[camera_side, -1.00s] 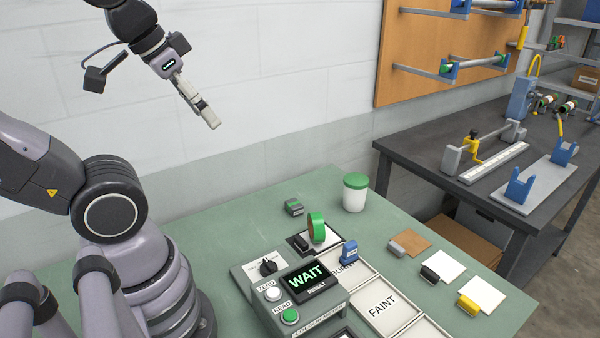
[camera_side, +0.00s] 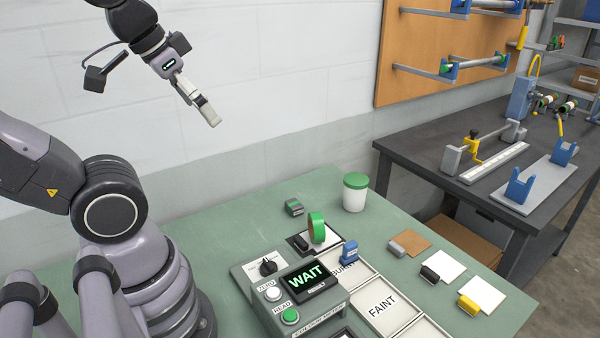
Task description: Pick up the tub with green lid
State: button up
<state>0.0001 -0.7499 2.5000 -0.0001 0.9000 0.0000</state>
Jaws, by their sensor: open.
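The tub with green lid (camera_side: 355,193) is a white, slightly tapered tub standing upright at the back of the green table (camera_side: 220,232), near its far edge. Its lid is closed on top. My gripper (camera_side: 213,120) is high above the table, up and to the left of the tub, and well apart from it. It is open and empty, pointing down and to the right. The fingers are seen nearly edge-on, so the gap between them is hard to see.
A device with a WAIT display (camera_side: 308,277), a blue stamp (camera_side: 349,251) and labelled trays (camera_side: 385,308) are in front. A dark bench (camera_side: 440,165) is at right.

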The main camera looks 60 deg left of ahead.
aim_at(353, 179)
jog(key=w+a+f+t+y, duration=0.15)
jog(key=w+a+f, duration=0.3)
jog(key=w, duration=0.85)
jog(key=w+a+f+t, duration=0.3)
jog(key=w+f, duration=0.3)
jog(key=w, duration=0.7)
jog(key=w+a+f+t+h, duration=0.1)
jog(key=w+a+f+t, duration=0.1)
jog(key=f, duration=0.7)
jog(key=w+a+f+t+h, duration=0.1)
jog(key=w+a+f+t, duration=0.15)
jog(key=f, duration=0.75)
jog(key=shift+y, duration=0.25)
jog(key=x, duration=0.8)
jog(key=shift+w+d+f, duration=0.1)
jog(key=shift+w+d, duration=0.05)
jog(key=shift+w, duration=0.2)
jog(key=x, duration=0.5)
jog(key=shift+w+d+f, duration=0.1)
jog(key=shift+f, duration=0.05)
